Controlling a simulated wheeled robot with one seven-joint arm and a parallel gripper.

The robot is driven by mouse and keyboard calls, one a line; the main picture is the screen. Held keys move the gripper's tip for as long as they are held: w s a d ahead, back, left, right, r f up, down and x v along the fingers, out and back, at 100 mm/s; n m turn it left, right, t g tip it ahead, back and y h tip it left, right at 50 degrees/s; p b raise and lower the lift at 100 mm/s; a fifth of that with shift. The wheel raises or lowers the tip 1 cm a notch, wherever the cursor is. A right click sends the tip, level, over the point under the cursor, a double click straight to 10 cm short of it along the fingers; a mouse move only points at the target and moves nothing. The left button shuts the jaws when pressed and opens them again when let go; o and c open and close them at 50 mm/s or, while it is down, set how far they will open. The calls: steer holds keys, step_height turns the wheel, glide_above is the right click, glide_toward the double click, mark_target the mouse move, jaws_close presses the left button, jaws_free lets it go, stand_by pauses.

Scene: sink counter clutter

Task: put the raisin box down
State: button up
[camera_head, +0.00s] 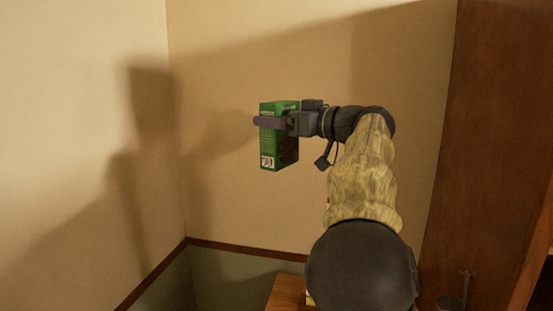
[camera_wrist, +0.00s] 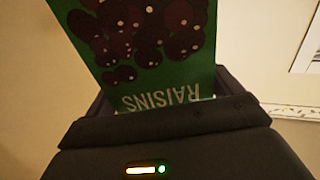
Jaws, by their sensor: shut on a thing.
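The raisin box (camera_head: 268,148) is a green carton, held upright in the air in front of the beige wall in the head view. My gripper (camera_head: 272,122) is shut on its upper part, with one dark finger across its face. In the wrist view the raisin box (camera_wrist: 170,75) fills the upper middle, with a picture of dark raisins and the word RAISINS upside down. My gripper (camera_wrist: 165,112) shows as a dark body below it there. The fingertips are mostly hidden behind the box in the wrist view.
A brown wooden surface (camera_head: 285,292) shows at the bottom, partly behind my arm, with a small yellowish thing (camera_head: 310,298) at its edge. A tall dark wood panel (camera_head: 490,130) stands on the right. Walls meet in a corner on the left. Open air surrounds the box.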

steer(key=s+d+r+p, duration=0.4)
steer(key=s+r, duration=0.9)
steer(key=s+d+r+p, duration=0.4)
steer(key=s+d+r, duration=0.1)
steer(key=s+r, duration=0.9)
steer(key=shift+d+r+p, duration=0.15)
steer(key=shift+p, duration=0.2)
steer(key=shift+s+d, duration=0.15)
